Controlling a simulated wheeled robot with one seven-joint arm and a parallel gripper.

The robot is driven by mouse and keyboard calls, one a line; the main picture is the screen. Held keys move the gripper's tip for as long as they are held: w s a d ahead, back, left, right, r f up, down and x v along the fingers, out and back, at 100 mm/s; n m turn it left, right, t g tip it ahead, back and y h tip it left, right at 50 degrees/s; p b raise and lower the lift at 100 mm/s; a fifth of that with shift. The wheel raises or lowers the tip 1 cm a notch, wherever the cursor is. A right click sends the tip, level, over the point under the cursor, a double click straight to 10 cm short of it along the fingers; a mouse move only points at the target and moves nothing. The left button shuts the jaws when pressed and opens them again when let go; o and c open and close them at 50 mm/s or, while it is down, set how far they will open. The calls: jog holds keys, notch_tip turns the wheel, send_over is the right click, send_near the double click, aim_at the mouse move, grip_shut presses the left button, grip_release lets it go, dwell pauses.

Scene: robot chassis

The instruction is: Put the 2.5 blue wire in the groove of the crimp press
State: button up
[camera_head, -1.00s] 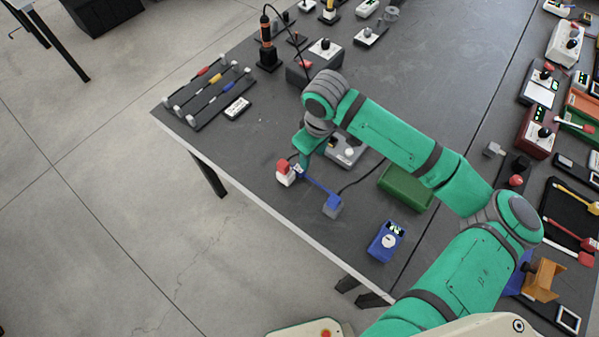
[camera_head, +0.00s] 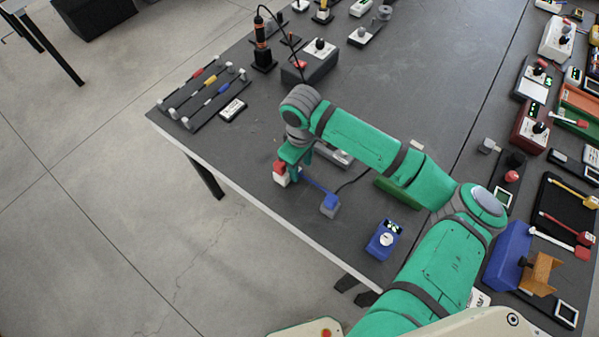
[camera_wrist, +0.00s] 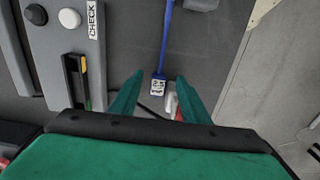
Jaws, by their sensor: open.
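The blue wire (camera_head: 316,186) lies on the dark table, running from a blue and grey block (camera_head: 330,204) toward a red and white block (camera_head: 280,173). In the wrist view the wire (camera_wrist: 166,35) runs up the picture, and its near end carries a white tag (camera_wrist: 158,86) reading 2.5. My gripper (camera_wrist: 158,98) is open. The tag shows between its two green fingers, with no grip on it. In the head view my gripper (camera_head: 293,164) is beside the red and white block and hides the tag. I cannot tell which device is the crimp press.
A grey device (camera_wrist: 62,35) marked CHECK, with a black and a white button, is left of my fingers in the wrist view. A green bin (camera_head: 398,190) and a blue meter (camera_head: 383,240) stand to the right. A wire rack (camera_head: 205,95) is at the far left.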

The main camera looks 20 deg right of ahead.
aim_at(300, 171)
jog(key=shift+w+f, duration=0.1)
jog(key=shift+f, duration=1.45)
grip_shut()
jog(key=shift+r, duration=0.15)
